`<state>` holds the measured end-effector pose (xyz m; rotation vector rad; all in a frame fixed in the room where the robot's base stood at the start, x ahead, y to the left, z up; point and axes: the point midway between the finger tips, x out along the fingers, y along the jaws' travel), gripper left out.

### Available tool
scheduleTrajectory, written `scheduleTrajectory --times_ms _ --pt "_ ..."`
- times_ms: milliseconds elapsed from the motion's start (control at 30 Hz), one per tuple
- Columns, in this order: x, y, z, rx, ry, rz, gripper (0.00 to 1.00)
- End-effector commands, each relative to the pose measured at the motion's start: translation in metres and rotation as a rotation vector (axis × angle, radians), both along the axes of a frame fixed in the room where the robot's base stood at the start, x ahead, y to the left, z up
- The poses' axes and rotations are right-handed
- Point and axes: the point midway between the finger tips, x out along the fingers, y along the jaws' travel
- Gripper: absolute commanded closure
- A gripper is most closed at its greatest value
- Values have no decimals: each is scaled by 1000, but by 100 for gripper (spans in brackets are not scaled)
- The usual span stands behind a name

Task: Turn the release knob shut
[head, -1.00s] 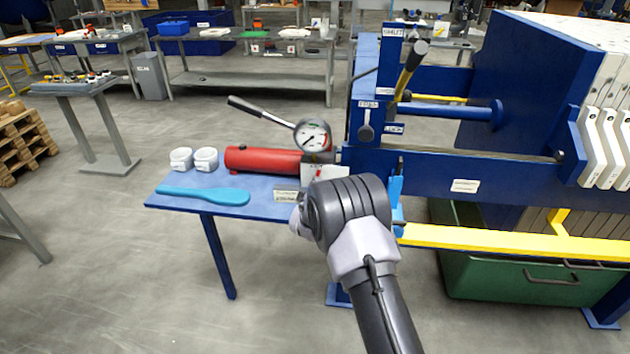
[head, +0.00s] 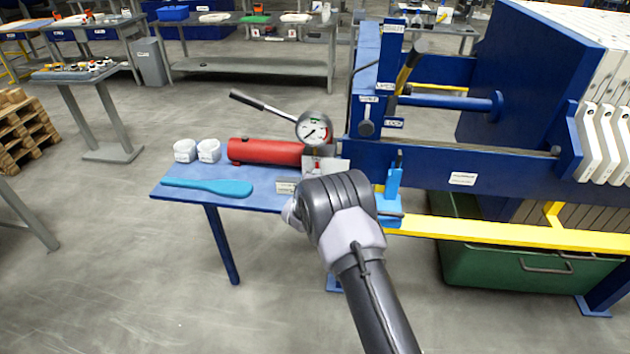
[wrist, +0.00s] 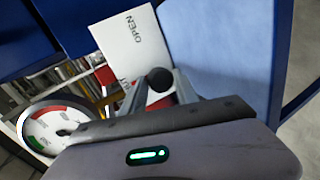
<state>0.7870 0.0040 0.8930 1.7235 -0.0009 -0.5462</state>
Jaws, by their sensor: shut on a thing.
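The release knob (wrist: 160,78) shows in the wrist view as a small black round end between my finger tips. My gripper (wrist: 155,88) is shut on it. A white plate marked OPEN (wrist: 133,45) lies just behind the knob; a second marking is partly covered by a finger. In the head view my wrist hides the knob and my fingers; the pale plate (head: 325,165) shows just beyond, at the end of the red pump cylinder (head: 265,151). The round pressure gauge (head: 314,129) stands above it, and also shows at left in the wrist view (wrist: 42,125).
A black pump lever (head: 262,106) sticks out up and left of the gauge. The blue press frame (head: 450,160) stands close on the right. Floor at left is open.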

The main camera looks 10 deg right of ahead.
Motion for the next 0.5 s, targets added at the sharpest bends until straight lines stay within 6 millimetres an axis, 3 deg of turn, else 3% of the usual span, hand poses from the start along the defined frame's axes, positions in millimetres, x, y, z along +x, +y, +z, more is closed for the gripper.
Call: scheduleTrajectory --times_ms 33,67,100,367,500 --pt "0 0 0 -1 0 1 100" --pt "0 0 0 -1 0 1 58" --pt "0 0 0 -1 0 1 55" --pt "0 0 0 -1 0 1 55" --pt "-10 4 6 -1 2 1 55"
